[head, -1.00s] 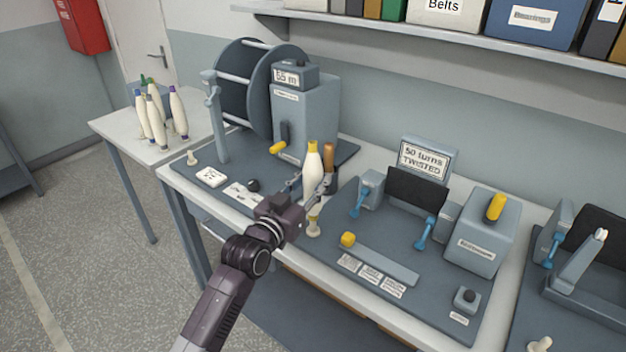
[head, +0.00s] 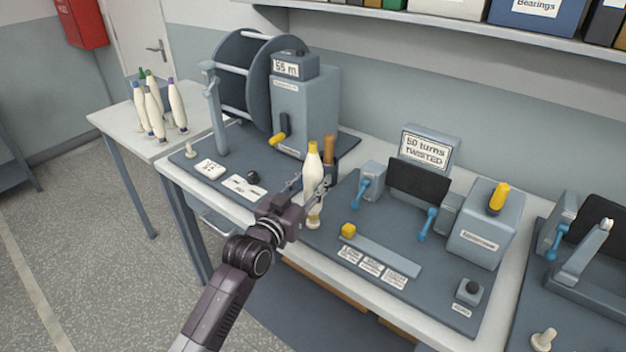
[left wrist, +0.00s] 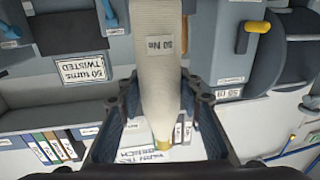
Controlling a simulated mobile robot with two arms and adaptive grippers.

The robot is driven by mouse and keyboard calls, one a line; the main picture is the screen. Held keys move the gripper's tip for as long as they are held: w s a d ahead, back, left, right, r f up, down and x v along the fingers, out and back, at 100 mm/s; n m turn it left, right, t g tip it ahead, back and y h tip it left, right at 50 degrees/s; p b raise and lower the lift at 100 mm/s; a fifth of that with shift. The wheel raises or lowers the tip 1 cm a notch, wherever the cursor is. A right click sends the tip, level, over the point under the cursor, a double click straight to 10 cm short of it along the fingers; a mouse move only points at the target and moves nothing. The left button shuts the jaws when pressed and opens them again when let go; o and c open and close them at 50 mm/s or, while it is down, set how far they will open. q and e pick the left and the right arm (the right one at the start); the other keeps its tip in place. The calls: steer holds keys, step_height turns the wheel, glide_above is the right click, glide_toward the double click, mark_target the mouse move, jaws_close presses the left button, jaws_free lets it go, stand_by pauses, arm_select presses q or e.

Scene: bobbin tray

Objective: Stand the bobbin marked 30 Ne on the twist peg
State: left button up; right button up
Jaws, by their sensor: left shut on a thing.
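My left gripper (head: 309,186) is shut on a cream bobbin (head: 312,162) with a yellow tip, held upright. In the left wrist view the bobbin (left wrist: 159,85) lies between the two fingers, and its label ends in "Ne"; I cannot read the number surely. My right gripper is not in view.
The reel machine (head: 305,105) showing 55 m stands behind left. The twist tester (head: 482,225), with its display (head: 427,150), stands to the right. A brown-handled thing (head: 329,150) in a dark holder stands close behind the bobbin. Several bobbins (head: 155,110) stand on the side table (head: 110,122).

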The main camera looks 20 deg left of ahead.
arm_select(q)
steer(key=shift+f+b, duration=0.4)
steer(key=shift+f, duration=0.3)
steer(key=o, duration=1.3)
steer(key=s+a, duration=0.2)
steer(key=s, duration=1)
steer(key=shift+a, duration=0.15)
steer(key=shift+f, duration=0.1)
